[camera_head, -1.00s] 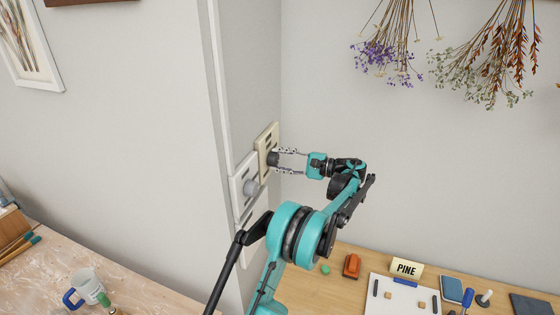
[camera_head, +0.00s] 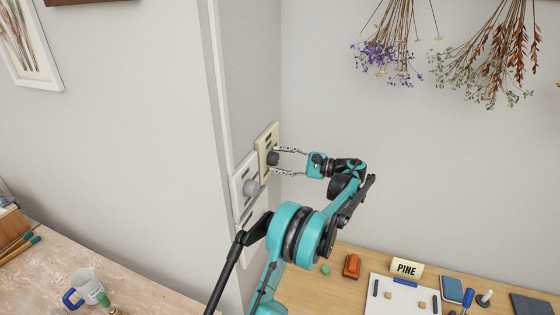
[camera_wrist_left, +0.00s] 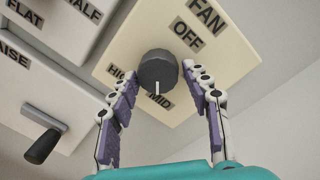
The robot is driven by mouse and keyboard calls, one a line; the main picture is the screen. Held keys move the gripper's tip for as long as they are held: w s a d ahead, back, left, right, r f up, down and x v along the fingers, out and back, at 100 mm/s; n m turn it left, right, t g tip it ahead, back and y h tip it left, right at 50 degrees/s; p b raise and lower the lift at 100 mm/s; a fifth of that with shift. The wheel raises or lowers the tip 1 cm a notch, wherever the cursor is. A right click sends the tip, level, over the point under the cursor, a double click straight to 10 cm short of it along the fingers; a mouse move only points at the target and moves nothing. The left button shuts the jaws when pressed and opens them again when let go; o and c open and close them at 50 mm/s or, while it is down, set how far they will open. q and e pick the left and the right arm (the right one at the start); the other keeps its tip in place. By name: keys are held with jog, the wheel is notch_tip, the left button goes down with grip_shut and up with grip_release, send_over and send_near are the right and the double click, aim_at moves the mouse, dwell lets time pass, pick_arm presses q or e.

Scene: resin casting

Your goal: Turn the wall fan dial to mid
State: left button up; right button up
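The cream wall fan plate (camera_head: 263,140) sits on the wall's side face, with its dark round dial (camera_head: 273,158) standing out from it. In the left wrist view the dial (camera_wrist_left: 158,70) has a white pointer mark directed at the MID label (camera_wrist_left: 160,102). The FAN, OFF and HIGH labels also show around it. My left gripper (camera_head: 279,160) is open, its fingers on either side of the dial. In the left wrist view both fingers of this gripper (camera_wrist_left: 164,82) appear apart from the dial. My right gripper is not in view.
Dried flowers (camera_head: 390,45) hang at upper right.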

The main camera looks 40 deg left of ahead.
pick_arm(q)
jog(key=shift+d, duration=0.1)
jog(key=v, duration=1.1)
jog(key=shift+w+d, duration=0.2)
jog(key=shift+d, duration=0.2)
jog(key=s+d+f+n+t+h+b, duration=0.1)
jog(key=s+d+f+t+h, duration=0.3)
jog(key=s, duration=0.6)
jog(key=s+d+f+n+t+h+b, duration=0.1)
jog(key=s+d+f+t+h+b, duration=0.3)
jog(key=s+d+f+h, duration=0.3)
jog(key=s+d+f+n+t+h+b, duration=0.1)
jog(key=s+d+f+t+h+b, duration=0.1)
jog(key=s+d+f+t+h, duration=0.3)
jog(key=s+d+f, duration=0.3)
jog(key=s+d, duration=0.3)
jog(key=s, duration=0.2)
jog(key=shift+s+d+b, duration=0.2)
jog(key=shift+s+b, duration=0.1)
jog(key=shift+b, duration=0.05)
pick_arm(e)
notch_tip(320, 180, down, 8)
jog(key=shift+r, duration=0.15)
pick_arm(q)
jog(key=shift+d+f+h, duration=0.1)
jog(key=shift+h, duration=0.2)
jog(key=shift+c, duration=0.3)
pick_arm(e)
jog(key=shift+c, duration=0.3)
